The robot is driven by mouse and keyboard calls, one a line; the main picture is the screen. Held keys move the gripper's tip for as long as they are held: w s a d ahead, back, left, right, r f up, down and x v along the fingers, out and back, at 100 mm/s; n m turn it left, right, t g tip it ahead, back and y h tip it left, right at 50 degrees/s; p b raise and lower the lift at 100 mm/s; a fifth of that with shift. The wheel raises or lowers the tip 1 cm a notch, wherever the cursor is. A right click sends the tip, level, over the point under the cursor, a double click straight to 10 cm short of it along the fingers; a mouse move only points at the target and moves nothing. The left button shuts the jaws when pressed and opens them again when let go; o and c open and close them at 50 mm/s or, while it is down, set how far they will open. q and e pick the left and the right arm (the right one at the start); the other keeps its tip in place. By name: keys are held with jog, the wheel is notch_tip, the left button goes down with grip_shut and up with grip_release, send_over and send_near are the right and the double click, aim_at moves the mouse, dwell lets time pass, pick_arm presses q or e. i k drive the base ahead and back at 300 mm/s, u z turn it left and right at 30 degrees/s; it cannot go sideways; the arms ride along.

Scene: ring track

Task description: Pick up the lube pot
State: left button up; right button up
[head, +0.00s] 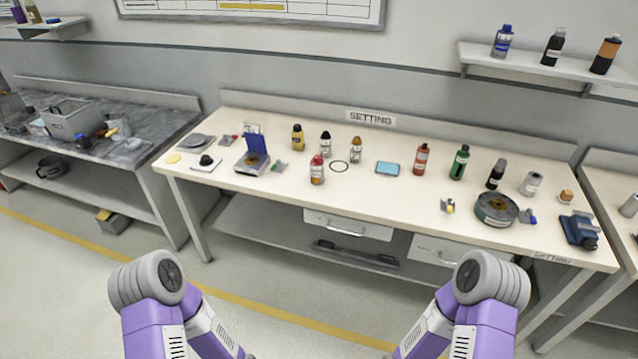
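No item is clearly readable as the lube pot. Small containers on the long white bench (390,195) could include it: a small tan-topped pot (566,197) at the right end, a squat amber-and-grey bottle (356,150) near the middle, and a yellow bottle (298,138) at the back left. The labels are too small to read. My two purple arms come in at the bottom left and bottom right, in front of the bench. Both grippers are below the picture edge, so their state is hidden.
Red (420,160), green (459,163) and black (496,175) bottles stand on the bench. A round dark device (497,209) and a blue vise-like tool (579,230) sit at its right. A grey side bench (100,148) holds a bin. The floor before the benches is clear.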

aim_at(316, 173)
jog(key=z, duration=0.35)
jog(key=i, duration=0.85)
jog(key=z, duration=0.05)
